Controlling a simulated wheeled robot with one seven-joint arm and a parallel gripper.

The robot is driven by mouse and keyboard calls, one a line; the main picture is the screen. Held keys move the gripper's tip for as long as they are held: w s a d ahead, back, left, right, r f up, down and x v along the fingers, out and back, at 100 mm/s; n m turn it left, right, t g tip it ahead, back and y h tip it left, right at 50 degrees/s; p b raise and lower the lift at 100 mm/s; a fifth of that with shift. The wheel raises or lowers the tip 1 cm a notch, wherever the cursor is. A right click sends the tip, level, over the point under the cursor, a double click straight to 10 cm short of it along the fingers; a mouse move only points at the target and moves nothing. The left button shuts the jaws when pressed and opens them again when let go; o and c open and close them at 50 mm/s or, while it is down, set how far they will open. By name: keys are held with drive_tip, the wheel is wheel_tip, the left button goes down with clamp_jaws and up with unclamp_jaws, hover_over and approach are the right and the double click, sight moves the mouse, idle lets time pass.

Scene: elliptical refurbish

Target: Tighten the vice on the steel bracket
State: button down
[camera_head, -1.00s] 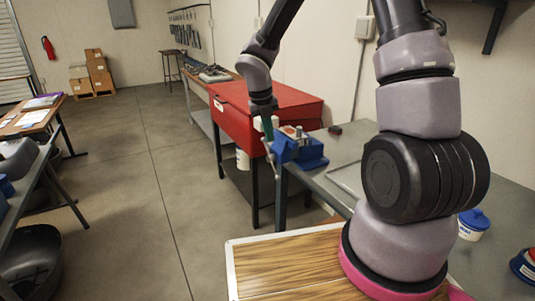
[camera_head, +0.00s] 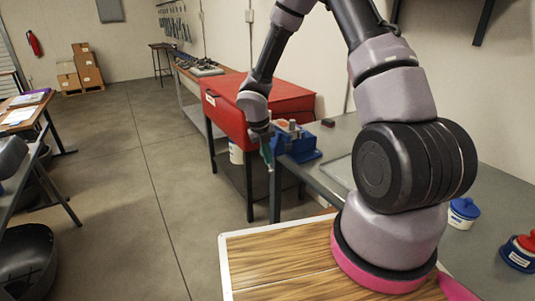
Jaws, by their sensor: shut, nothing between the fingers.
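The vice's handle is too small and partly hidden to make out clearly. I cannot tell whether my fingers touch it.
A red cabinet (camera_head: 285,97) stands behind the vice, with a white bucket (camera_head: 236,153) under it. Blue-lidded (camera_head: 463,212) and red-lidded (camera_head: 520,251) containers sit on the bench at right. The floor (camera_head: 150,200) to the left is open.

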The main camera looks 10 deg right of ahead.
drive_tip(key=shift+w+f, duration=0.15)
drive_tip(key=shift+w+f, duration=0.3)
drive_tip(key=shift+f, duration=0.25)
